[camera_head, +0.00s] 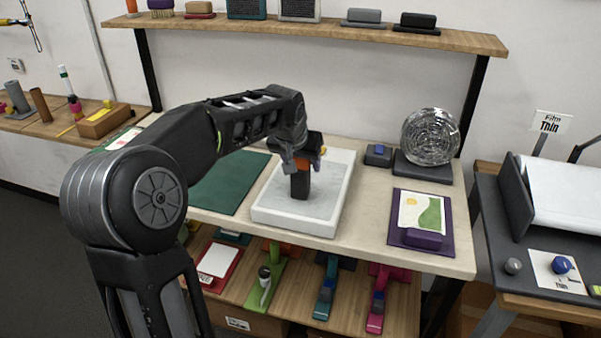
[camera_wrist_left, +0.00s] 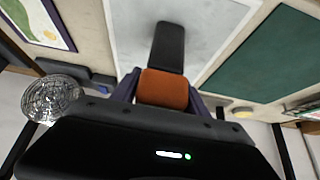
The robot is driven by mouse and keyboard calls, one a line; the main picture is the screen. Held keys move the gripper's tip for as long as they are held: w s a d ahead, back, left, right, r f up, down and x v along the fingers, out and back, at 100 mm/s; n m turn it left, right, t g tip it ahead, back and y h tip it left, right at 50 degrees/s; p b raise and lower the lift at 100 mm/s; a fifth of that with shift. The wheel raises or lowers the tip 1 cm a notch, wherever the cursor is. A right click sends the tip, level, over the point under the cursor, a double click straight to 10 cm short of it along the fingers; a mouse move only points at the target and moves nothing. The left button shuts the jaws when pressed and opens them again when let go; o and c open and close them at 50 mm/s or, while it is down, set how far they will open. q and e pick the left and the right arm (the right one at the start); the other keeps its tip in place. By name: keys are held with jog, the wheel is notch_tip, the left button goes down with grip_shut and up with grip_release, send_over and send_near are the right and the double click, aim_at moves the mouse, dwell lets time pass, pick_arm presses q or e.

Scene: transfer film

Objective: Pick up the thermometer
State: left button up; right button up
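The thermometer (camera_head: 300,184) has a black handle and an orange part. It is upright over the white slab (camera_head: 266,213); I cannot tell whether its lower end touches the slab. My left gripper (camera_head: 302,162) is at its upper end, reaching down from above. In the left wrist view, the thermometer's orange part (camera_wrist_left: 163,88) sits between the dark purple fingers of the left gripper (camera_wrist_left: 162,96), which appear to press on both sides. Its black handle (camera_wrist_left: 168,45) extends away over the slab. My right gripper is not in view.
A green mat (camera_head: 222,188) lies left of the slab. A wooden shelf (camera_head: 300,27) is above the table.

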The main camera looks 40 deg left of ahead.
pick_arm(q)
grip_shut()
dwell(0.3)
jog(key=shift+r, duration=0.15)
notch_tip(320, 180, up, 10)
jog(key=shift+f, duration=0.1)
dwell(0.3)
dwell(0.5)
